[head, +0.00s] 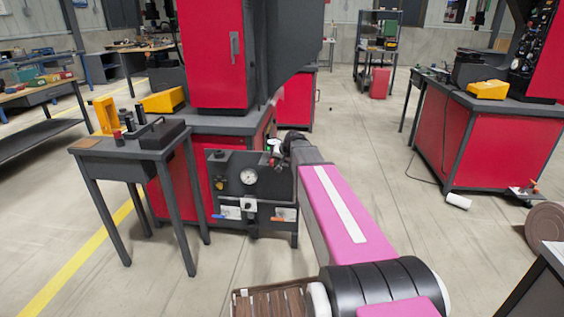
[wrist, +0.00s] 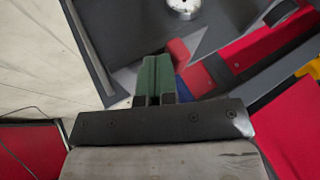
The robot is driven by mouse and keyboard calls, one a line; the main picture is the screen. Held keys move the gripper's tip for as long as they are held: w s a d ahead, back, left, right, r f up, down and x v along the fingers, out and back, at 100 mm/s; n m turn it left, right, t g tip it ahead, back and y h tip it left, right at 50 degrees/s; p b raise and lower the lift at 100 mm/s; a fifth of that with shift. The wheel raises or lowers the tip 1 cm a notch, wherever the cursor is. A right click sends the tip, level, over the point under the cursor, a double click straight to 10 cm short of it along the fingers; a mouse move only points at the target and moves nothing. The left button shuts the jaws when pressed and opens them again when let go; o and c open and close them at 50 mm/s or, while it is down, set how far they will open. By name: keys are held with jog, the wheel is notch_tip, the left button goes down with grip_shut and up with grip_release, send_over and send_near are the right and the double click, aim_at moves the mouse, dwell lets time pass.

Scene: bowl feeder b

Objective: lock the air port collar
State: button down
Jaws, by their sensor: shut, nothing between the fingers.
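A dark service panel (head: 228,165) with a round white gauge (head: 248,176) stands at the front of the red machine. A row of small fittings runs along its lower part, with a blue lever (head: 218,216) left and an orange lever (head: 284,219) right. I cannot tell which fitting is the air port collar. My gripper (head: 272,150) is at the panel's upper right, small and partly hidden by my wrist. In the wrist view my gripper (wrist: 156,60) has green fingers shut together and empty. A red part (wrist: 178,52) shows just beside the fingertips; whether they touch is unclear.
A small dark table (head: 125,150) with a yellow bracket and a clamp stands left of the panel. The red machine cabinet (head: 212,60) rises behind it. Another red bench (head: 490,140) is at right. The floor between (head: 350,140) is mostly clear.

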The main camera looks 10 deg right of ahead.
jog(key=shift+w+a+m+t+h, duration=0.15)
jog(key=shift+a+m+h, duration=0.2)
jog(key=shift+a, duration=0.5)
jog(key=shift+w+a+m+t+h, duration=0.15)
jog(key=shift+a+m, duration=0.3)
jog(key=shift+a, duration=0.35)
jog(key=shift+w+a, duration=0.25)
jog(key=shift+a, duration=0.25)
jog(key=shift+w+a, duration=0.15)
jog(key=shift+a, duration=0.15)
jog(key=shift+d, duration=0.1)
jog(key=s+d+r, duration=0.3)
jog(key=s+r, duration=0.5)
jog(key=s, duration=0.1)
jog(key=shift+s+d, duration=0.15)
jog(key=shift+s, duration=0.1)
